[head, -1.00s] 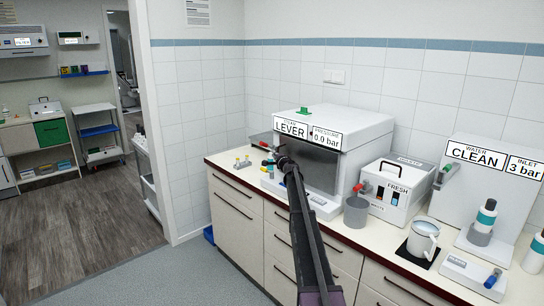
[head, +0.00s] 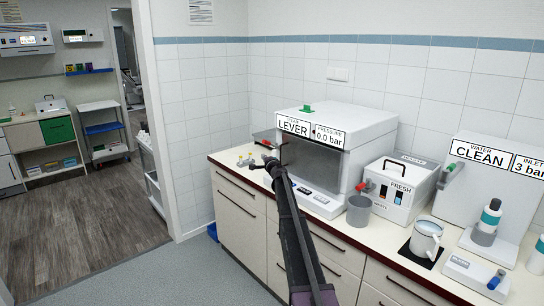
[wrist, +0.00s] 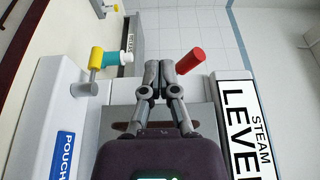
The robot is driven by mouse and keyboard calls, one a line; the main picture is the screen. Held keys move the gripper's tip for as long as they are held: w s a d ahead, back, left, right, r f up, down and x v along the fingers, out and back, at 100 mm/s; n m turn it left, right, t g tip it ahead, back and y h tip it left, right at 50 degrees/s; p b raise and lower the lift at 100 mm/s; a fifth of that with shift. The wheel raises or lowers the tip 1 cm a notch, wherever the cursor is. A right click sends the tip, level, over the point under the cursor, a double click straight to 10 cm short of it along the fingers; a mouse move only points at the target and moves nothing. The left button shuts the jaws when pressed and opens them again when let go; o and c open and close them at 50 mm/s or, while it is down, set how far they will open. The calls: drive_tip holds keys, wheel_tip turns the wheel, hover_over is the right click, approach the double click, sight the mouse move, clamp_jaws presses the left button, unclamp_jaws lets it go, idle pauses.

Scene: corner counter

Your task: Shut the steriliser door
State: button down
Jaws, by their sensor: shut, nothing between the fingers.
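The steriliser (head: 372,120) is the white box on the counter with STEAM LEVER and 0.0 bar labels. Its grey front (head: 330,168) shows behind my arm; I cannot tell how far its door stands open, as my arm hides the left part. My gripper (head: 252,166) is at the steriliser's front left, above the counter. In the wrist view my gripper (wrist: 158,68) is shut and empty, its fingertips together. A red lever (wrist: 189,61) is just right of the fingertips there, seemingly apart from them. The LEVER label (wrist: 240,125) is at the right.
A white box with a POUCH label (wrist: 64,150) and a yellow-and-teal fitting (wrist: 105,58) lie left of my gripper in the wrist view.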

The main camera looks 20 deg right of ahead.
drive_tip(key=shift+s+a, duration=0.25)
drive_tip(key=shift+a, duration=0.6)
drive_tip(key=shift+s+a, duration=0.3)
drive_tip(key=shift+a, duration=0.5)
drive_tip(key=shift+s+a, duration=0.25)
drive_tip(key=shift+a, duration=0.6)
drive_tip(key=s+a+f+n+g+y, duration=0.2)
drive_tip(key=s+a+f+n+g, duration=0.15)
drive_tip(key=s+a, duration=0.5)
drive_tip(key=s+a+f+n+g+y+p, duration=0.1)
drive_tip(key=s+a+f+n+g+y, duration=0.15)
drive_tip(key=s+a+n, duration=0.4)
drive_tip(key=s+a+f+n+g+y, duration=0.25)
drive_tip(key=s+a, duration=0.55)
drive_tip(key=a, duration=0.4)
drive_tip(key=s+f+n+g+h, duration=0.2)
drive_tip(key=s+g, duration=0.1)
drive_tip(key=s, duration=0.8)
drive_tip(key=s+a+f+n+g+h+p, duration=0.1)
drive_tip(key=s+f+n+g+h, duration=0.1)
drive_tip(key=s, duration=1)
drive_tip(key=s+a+f+n+g+h, duration=0.1)
drive_tip(key=s+f+n+g+h, duration=0.1)
drive_tip(key=s, duration=1)
drive_tip(key=shift+s+a+f+g+p, duration=0.35)
drive_tip(key=shift+f+g, duration=0.3)
drive_tip(key=shift+g, duration=0.6)
